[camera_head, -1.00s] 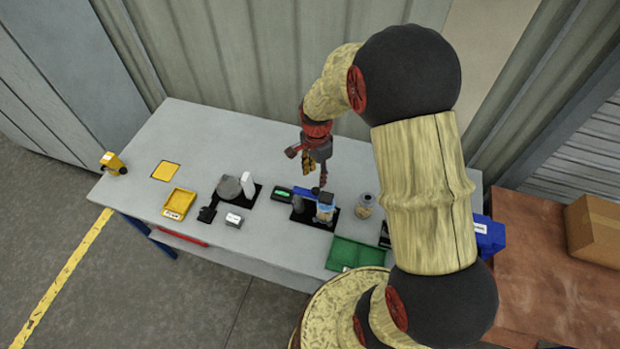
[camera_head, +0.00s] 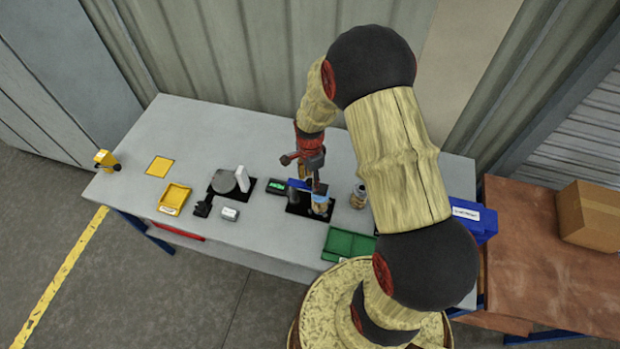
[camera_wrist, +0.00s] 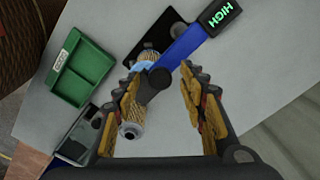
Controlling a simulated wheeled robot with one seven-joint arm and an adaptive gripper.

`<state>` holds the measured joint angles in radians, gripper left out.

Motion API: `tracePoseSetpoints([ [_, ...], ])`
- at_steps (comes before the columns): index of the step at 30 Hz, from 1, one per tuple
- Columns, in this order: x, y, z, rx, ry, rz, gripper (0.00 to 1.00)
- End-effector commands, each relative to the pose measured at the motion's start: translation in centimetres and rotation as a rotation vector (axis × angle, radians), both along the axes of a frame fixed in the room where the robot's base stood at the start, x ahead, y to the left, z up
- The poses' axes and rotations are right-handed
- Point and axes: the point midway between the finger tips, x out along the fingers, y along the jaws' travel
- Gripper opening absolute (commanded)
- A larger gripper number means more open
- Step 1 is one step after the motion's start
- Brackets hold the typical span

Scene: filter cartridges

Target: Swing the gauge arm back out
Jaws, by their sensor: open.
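The gauge's blue arm (camera_wrist: 182,48) runs from a black display marked HIGH in green (camera_wrist: 220,14) to a dark round end (camera_wrist: 155,82). In the head view the blue arm (camera_head: 297,184) is partly hidden by my gripper (camera_head: 311,180). A tan cartridge with pale blue ends (camera_wrist: 146,58) is at the black base plate (camera_wrist: 170,28), with the arm passing over or close beside it. My gripper (camera_wrist: 162,84) is open, its fingers on either side of the arm's dark end. I cannot tell whether either finger touches it.
Another cartridge (camera_wrist: 132,122) stands beside the left finger, also right of the plate in the head view (camera_head: 358,197). A green tray (camera_head: 348,244) is in front. A round-plated device (camera_head: 222,182) and yellow bin (camera_head: 174,198) stand left. The table's back is clear.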

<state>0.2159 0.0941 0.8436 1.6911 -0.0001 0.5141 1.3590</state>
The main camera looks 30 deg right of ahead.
Motion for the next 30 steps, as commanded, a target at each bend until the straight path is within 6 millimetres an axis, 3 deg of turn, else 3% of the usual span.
tracePoseSetpoints([
  [6, 0.04, -0.01, 0.01, 0.0, -0.001, 0.0, 0.41],
  [27, 0.08, -0.02, 0.06, 0.0, -0.002, 0.0, 0.02],
  [30, 0.09, -0.02, 0.06, 0.0, -0.002, 0.0, 0.0],
])
